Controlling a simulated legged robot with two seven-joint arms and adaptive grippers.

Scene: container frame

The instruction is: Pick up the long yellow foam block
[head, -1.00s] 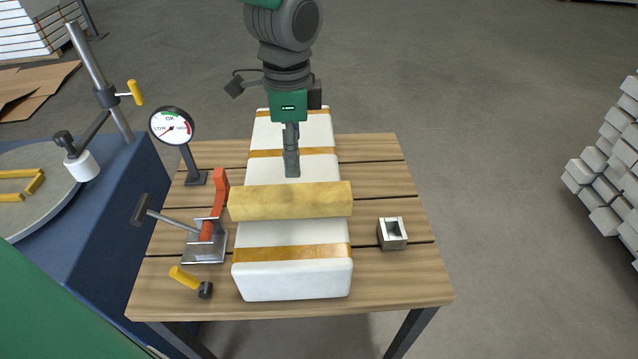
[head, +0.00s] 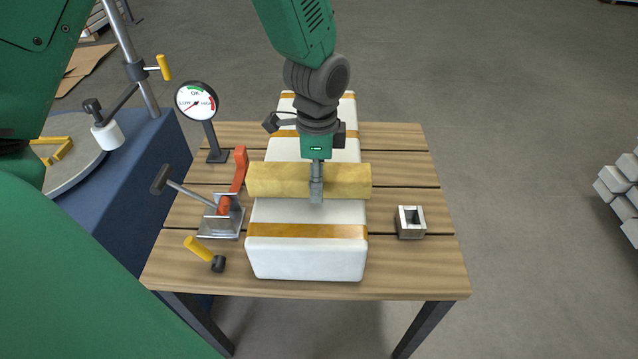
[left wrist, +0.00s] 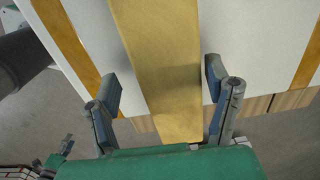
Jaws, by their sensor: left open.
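The long yellow foam block (head: 270,181) lies crosswise on a long white padded block with amber bands (head: 305,262) on the table. My left gripper (head: 316,194) points down at the middle of the foam block in the head view. In the left wrist view the foam block (left wrist: 160,50) runs between the two spread fingers of the left gripper (left wrist: 160,78), with a gap on each side. The gripper is open and holds nothing. The far finger is hidden in the head view. My right gripper is not in view.
A toggle clamp with a red arm (head: 237,172) stands close to the foam block's left end. A dial gauge (head: 197,102) stands behind it. A yellow-handled tool (head: 205,250) lies front left. A metal square socket (head: 410,222) sits to the right. The table's right side is mostly clear.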

